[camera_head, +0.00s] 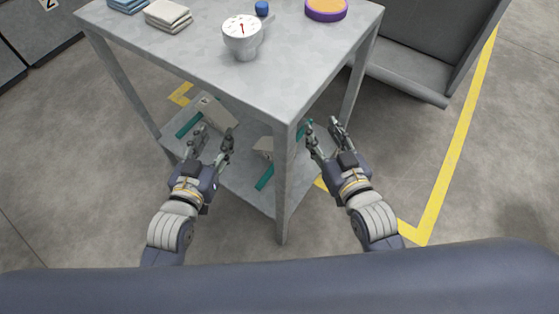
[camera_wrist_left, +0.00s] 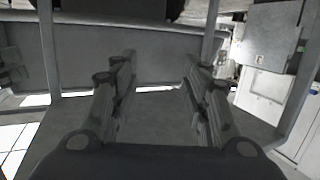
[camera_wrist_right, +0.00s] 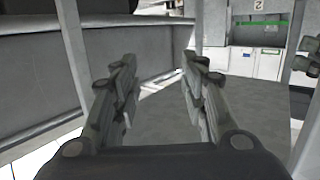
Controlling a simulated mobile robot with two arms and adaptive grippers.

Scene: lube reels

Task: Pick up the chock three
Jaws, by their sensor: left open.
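Pale grey, wedge-like blocks with teal strips, which look like chocks, sit on the lower shelf of a grey table in the head view. One block (camera_head: 215,112) is at the left, just beyond my left gripper (camera_head: 214,138). Another block (camera_head: 263,147) is partly hidden by the front table leg. I see no number on either, so I cannot tell which is chock three. My left gripper is open and empty, in front of the left block. My right gripper (camera_head: 323,127) is open and empty, right of the front leg. No chock is clear between the fingers in either wrist view.
The table top (camera_head: 190,45) carries a white dial gauge (camera_head: 242,36), folded cloths (camera_head: 167,14), a purple-and-yellow round item (camera_head: 326,9) and a small blue item (camera_head: 262,8). The front table leg (camera_head: 283,185) stands between my grippers. A grey bin-like structure (camera_head: 425,60) is at the right.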

